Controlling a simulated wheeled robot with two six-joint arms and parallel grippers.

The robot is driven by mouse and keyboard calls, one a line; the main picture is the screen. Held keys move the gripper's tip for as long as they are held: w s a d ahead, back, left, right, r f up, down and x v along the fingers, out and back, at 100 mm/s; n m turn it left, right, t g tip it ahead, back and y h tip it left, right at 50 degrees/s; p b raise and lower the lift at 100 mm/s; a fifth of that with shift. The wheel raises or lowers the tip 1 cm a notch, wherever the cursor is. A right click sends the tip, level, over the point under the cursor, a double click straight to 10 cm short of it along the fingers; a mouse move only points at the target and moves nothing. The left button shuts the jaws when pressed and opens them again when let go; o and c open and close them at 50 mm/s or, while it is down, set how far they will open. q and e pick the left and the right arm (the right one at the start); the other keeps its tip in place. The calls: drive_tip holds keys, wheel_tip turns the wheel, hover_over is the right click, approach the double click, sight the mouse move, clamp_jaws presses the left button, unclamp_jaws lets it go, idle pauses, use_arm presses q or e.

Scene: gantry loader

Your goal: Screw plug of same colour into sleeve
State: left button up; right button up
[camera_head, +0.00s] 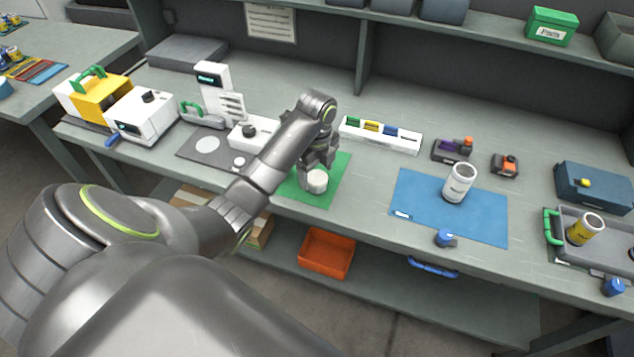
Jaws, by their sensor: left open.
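My left gripper (317,166) is open and points down over the green mat (335,187). A short white round part (316,182) is directly below or between its fingers; I cannot tell whether they touch it. A white cylindrical sleeve (459,184) with a dark open top stands upright on the blue mat (414,198). A blue plug (445,238) sits at that mat's front edge. Another blue plug (613,287) is in front of the tray. My right gripper is not in view.
A white rack (409,144) with green, yellow and blue pieces stands behind the mats. Small orange-and-dark devices (505,165) and a blue box (594,187) are at the right. White machines (141,112) stand at the left. An orange bin (327,253) is below the bench.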

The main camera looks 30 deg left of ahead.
sight(317, 177)
use_arm(q)
drive_tip(key=shift+w+f+p, duration=0.1)
drive_tip(key=shift+f+p, duration=0.25)
drive_tip(key=shift+f, duration=1.5)
drive_tip(key=shift+c, duration=0.2)
drive_tip(key=c, duration=1.1)
wheel_tip(317, 177, up, 5)
drive_tip(key=shift+w+f+b, duration=0.1)
drive_tip(key=shift+w+b, duration=0.05)
drive_tip(key=shift+b, duration=0.3)
wheel_tip(317, 177, up, 3)
drive_tip(key=p, duration=0.2)
drive_tip(key=shift+r+p, duration=0.2)
drive_tip(key=shift+p, duration=0.2)
drive_tip(key=shift+r+p, duration=0.95)
drive_tip(key=shift+r, duration=0.05)
